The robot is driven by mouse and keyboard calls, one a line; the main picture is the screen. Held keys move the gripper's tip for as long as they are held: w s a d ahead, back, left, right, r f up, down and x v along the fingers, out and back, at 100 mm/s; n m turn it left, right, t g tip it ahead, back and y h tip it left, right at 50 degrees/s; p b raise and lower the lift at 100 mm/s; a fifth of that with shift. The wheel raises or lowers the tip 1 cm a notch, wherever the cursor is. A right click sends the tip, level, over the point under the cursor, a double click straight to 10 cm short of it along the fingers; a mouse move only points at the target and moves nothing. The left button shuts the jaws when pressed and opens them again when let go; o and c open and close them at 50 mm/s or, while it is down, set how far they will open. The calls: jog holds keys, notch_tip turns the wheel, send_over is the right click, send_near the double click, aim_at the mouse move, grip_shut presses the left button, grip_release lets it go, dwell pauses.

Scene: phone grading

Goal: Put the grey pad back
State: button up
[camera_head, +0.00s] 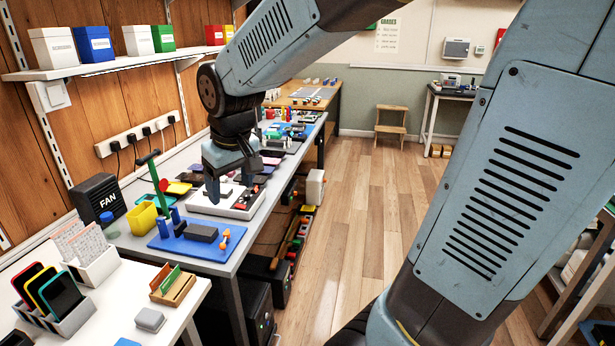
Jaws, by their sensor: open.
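A dark grey block (202,233) lies flat on a blue mat (212,254) on the long bench. A lighter grey, rounded pad-like piece (150,318) sits on the white table at the front left. I cannot tell which of the two is the grey pad. My gripper (231,194) points down, open, above a white tray (233,213) behind the blue mat. I see nothing held between its fingers. It is apart from both grey pieces. My gripper hides part of the tray and what lies in it.
Blue posts (168,222) and an orange peg-like piece (225,238) stand on the mat. A yellow bin (142,217), a green-handled tool (158,185) and a black fan box (100,199) are to the left. Phone racks (75,318) and a wooden holder (176,290) occupy the white table.

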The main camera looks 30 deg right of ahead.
jog(key=s+d+r+m+t, duration=0.2)
jog(key=s+d+r+m, duration=0.2)
jog(key=s+d, duration=0.6)
jog(key=s+r, duration=0.1)
jog(key=s, duration=0.2)
jog(key=shift+d+h, duration=0.15)
jog(key=shift+h, duration=0.15)
jog(key=shift+o, duration=0.3)
jog(key=shift+s, duration=0.1)
